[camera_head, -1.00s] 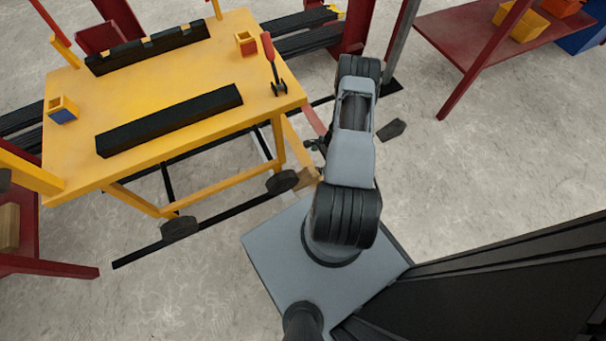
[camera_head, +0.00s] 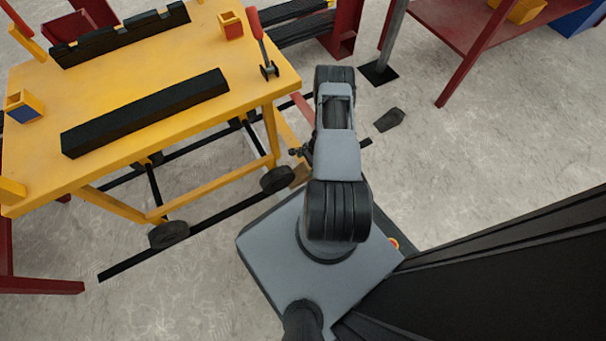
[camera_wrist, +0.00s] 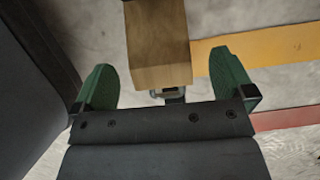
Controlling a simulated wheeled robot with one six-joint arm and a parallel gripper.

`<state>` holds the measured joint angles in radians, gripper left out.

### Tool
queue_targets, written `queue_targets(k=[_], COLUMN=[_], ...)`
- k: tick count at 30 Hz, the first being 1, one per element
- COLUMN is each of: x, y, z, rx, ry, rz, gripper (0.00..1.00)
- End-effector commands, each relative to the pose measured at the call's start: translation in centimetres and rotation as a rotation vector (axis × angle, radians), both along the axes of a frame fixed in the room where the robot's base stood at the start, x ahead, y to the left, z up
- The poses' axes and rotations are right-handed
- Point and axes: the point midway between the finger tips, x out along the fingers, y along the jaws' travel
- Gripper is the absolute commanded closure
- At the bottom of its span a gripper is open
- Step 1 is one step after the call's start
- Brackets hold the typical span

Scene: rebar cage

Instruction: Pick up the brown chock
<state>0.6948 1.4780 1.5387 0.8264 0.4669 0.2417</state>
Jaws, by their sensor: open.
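The brown chock (camera_wrist: 158,40) is a wooden block seen in the wrist view, at the top middle. My gripper (camera_wrist: 165,82) has its two green fingers spread wide, one on each side of the chock's near end. Gaps show between the fingers and the wood, and nothing is gripped. In the head view only a small tan part of the chock (camera_head: 300,174) shows on the floor, by the cart's near-right wheel; my arm is close to it. My gripper is mostly hidden behind my arm there.
The yellow cart table (camera_head: 190,62) stands at left, with a black bar (camera_head: 145,112) and a red-handled clamp (camera_head: 262,45) on top. Its wheel (camera_head: 276,179) is close to my arm. A dark wedge (camera_head: 390,119) lies on open floor at right. A red shelf (camera_head: 450,35) stands behind.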

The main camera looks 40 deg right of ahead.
Motion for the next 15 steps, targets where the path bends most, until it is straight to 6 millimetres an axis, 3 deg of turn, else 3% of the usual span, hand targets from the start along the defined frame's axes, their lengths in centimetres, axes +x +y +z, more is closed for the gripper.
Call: queue_targets(k=[15], x=[0.1], y=[2.1], z=[-4.9], rx=[0.000], ry=[0.001], rz=[0.004], gripper=[0.00])
